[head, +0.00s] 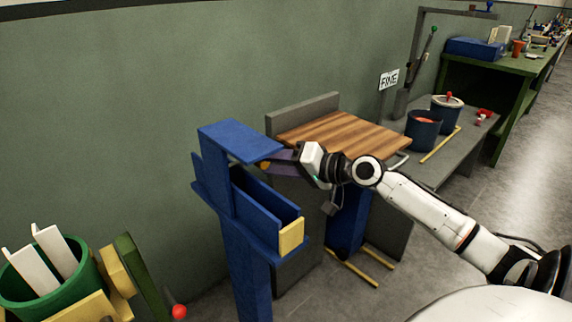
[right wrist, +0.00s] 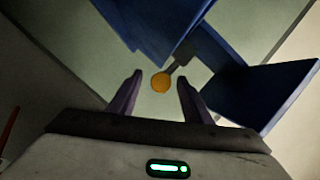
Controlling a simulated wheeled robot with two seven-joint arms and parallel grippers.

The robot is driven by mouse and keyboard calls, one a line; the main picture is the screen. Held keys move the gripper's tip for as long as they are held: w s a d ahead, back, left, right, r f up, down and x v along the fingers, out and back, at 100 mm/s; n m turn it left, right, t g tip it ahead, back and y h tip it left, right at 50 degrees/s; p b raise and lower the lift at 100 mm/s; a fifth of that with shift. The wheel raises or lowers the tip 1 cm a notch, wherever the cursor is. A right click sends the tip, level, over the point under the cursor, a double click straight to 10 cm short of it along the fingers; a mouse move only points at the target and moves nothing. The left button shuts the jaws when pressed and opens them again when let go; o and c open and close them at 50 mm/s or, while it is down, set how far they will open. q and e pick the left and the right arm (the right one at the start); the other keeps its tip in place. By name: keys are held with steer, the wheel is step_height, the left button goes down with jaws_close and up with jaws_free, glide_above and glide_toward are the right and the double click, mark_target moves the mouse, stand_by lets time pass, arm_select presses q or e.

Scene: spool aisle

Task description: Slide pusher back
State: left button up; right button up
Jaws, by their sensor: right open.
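The pusher shows as an orange round knob (right wrist: 160,82) on a dark rod in the right wrist view. The rod runs to the blue stand (right wrist: 272,92). In the head view the knob (head: 265,165) is partly hidden beside my right gripper (head: 276,160). That gripper is open, with its purple fingers pointing at the stand's upper gap. In the right wrist view the knob appears between the two fingertips (right wrist: 160,79), with space on both sides. I cannot tell whether it is between or just beyond them. The blue stand (head: 245,262) has an open trough with a yellow end block (head: 291,237).
A wood-topped bench (head: 345,132) stands behind my right arm. A dark blue pot (head: 423,130) is on the grey bench at right. A green bucket (head: 75,285) with white pieces and a red-knobbed lever (head: 179,311) are at lower left. The wall is close behind the stand.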

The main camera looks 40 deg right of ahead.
arm_select(q)
steer(key=shift+s+f, duration=0.2)
steer(key=shift+s, duration=0.15)
arm_select(e)
steer(key=v, duration=0.9)
steer(key=shift+s, duration=0.2)
arm_select(q)
steer(key=shift+w+r, duration=0.1)
steer(key=shift+w, duration=0.05)
